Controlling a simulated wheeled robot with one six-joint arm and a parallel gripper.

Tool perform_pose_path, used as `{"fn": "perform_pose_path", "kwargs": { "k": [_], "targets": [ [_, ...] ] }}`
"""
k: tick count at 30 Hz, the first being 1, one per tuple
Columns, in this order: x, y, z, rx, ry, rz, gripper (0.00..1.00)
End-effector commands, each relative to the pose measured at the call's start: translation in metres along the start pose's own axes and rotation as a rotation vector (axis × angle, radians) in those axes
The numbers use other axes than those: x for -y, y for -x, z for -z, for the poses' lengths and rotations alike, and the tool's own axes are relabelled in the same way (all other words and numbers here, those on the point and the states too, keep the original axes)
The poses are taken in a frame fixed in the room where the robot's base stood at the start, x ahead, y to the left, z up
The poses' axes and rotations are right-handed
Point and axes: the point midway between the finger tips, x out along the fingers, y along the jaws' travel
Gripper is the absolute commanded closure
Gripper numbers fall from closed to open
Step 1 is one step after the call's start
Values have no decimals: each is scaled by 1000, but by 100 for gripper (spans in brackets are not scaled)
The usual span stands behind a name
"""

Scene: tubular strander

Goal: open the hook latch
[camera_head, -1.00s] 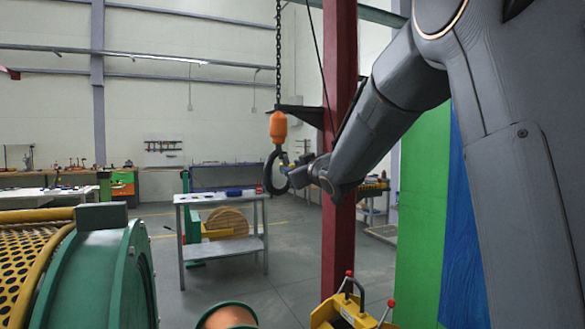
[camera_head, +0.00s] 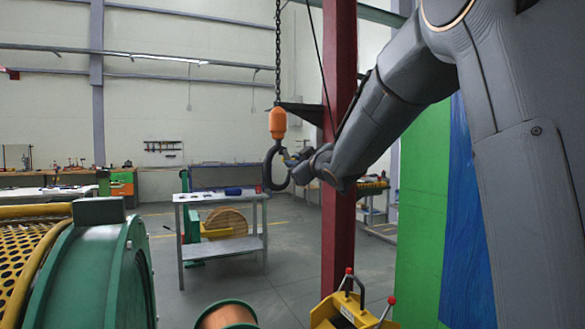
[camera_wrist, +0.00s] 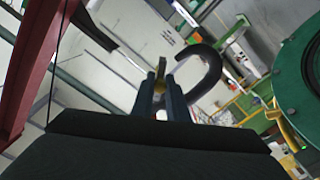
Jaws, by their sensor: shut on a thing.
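The dark crane hook (camera_head: 267,170) hangs from an orange block (camera_head: 277,123) on a chain. Its curve also shows in the wrist view (camera_wrist: 215,72), just right of my fingers. My gripper (camera_head: 294,160) is at the open right side of the hook. In the wrist view my gripper's two fingers (camera_wrist: 161,80) are close together, with a small yellow piece (camera_wrist: 162,64) between their tips. This looks like the hook latch. Its hinge and exact angle are hard to make out.
A red steel column (camera_head: 337,240) stands just behind my forearm. A green drum housing (camera_head: 90,270) is at lower left. A grey table (camera_head: 222,196) stands beyond the hook. A yellow lever device (camera_head: 345,310) is below.

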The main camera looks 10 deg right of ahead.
Motion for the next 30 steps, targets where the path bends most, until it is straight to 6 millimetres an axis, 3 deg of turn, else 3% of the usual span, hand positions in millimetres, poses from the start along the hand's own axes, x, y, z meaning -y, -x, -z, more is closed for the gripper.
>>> {"fn": "perform_pose_path", "kwargs": {
  "k": [18,30],
  "targets": [
    [-18,0,4,-1,562,-2,100],
    [-25,0,9,-1,792,0,100]
  ]
}}
